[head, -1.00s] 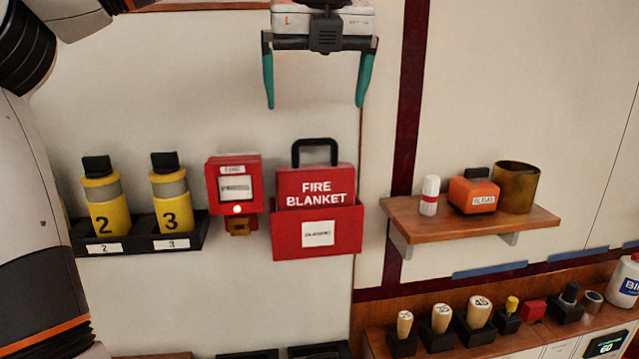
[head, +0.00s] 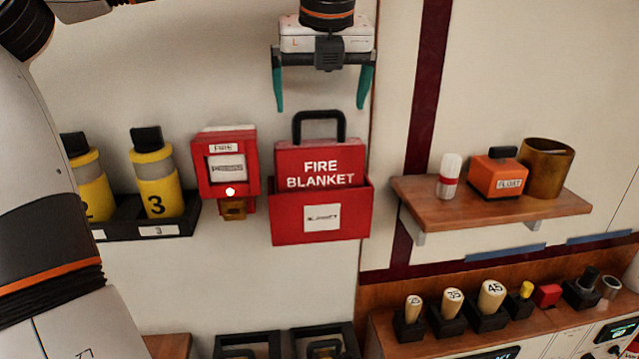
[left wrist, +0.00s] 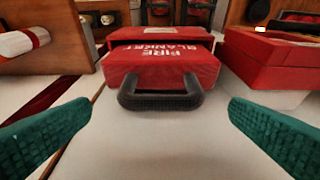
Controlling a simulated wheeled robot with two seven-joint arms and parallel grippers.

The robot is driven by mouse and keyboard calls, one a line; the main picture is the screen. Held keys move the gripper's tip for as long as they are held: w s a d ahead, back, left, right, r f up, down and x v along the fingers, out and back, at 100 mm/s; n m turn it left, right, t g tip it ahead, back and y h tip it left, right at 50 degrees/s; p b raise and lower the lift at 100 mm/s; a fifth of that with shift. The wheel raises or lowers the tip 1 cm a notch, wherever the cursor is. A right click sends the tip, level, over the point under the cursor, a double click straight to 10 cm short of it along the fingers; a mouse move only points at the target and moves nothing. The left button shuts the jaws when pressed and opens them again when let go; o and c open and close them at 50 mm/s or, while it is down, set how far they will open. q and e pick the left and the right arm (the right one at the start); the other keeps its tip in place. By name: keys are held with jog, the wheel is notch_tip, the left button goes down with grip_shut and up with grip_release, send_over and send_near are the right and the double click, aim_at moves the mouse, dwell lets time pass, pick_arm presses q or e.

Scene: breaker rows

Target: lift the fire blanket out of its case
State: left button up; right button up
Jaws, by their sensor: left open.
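The red fire blanket (head: 320,166) with white lettering sits in its red case (head: 320,228) on the wall, its upper part and black loop handle (head: 319,124) standing out above the case. My left gripper (head: 321,98) is open above the handle, its teal fingers spread to either side and apart from it. In the left wrist view the handle (left wrist: 160,98) lies ahead between the two open fingers (left wrist: 158,133), and the blanket (left wrist: 160,65) and case (left wrist: 155,35) show beyond it. My right gripper is not in view.
A red call box (head: 226,170) with a lit lamp is close left of the case. Yellow canisters (head: 154,180) stand in a black rack farther left. A wooden shelf (head: 490,212) holding an orange float box (head: 497,176) is on the right.

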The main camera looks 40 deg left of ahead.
aim_at(320, 113)
pick_arm(q)
jog(key=p+x, duration=0.1)
jog(key=x, duration=0.3)
jog(key=shift+a, duration=0.15)
jog(key=c, duration=1.8)
jog(key=shift+c, duration=0.2)
